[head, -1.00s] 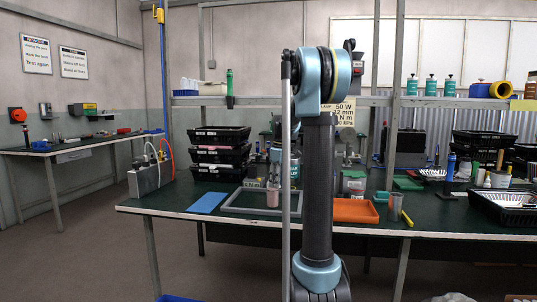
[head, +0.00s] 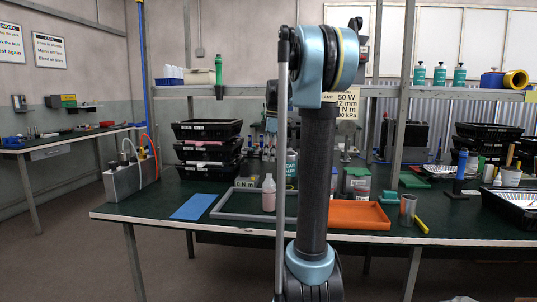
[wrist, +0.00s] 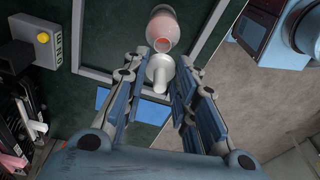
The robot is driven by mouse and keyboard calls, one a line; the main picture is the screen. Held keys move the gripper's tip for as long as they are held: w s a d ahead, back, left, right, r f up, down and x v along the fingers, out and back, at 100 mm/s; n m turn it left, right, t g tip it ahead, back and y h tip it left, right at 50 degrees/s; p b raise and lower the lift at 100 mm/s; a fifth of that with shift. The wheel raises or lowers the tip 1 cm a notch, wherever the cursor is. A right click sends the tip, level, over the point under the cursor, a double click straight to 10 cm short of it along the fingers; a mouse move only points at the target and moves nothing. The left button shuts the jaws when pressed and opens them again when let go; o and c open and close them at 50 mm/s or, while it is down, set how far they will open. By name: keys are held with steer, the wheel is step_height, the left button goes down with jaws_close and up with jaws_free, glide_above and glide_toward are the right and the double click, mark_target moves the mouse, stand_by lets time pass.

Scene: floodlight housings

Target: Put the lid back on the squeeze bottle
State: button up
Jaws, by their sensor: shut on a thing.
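The squeeze bottle (head: 269,195), translucent with pink contents, stands upright inside a grey frame on the green bench in the head view, just left of my arm. Its pink body (wrist: 163,32) also shows at the top of the wrist view, beyond my fingertips. The lid (wrist: 160,74) is white with a tapered nozzle pointing toward the wrist camera. It sits between the fingertips of my gripper (wrist: 163,66), which is shut on it. In the head view the lid cannot be made out.
The grey frame (head: 232,216) surrounds the bottle. A blue mat (head: 194,206) lies to its left and an orange tray (head: 356,216) to its right. Stacked black bins (head: 208,150) stand behind on the left.

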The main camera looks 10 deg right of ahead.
steer(key=shift+f, duration=2.6)
steer(key=shift+s+d+f, duration=0.1)
stand_by(0.6)
steer(key=o, duration=0.8)
steer(key=o, duration=0.5)
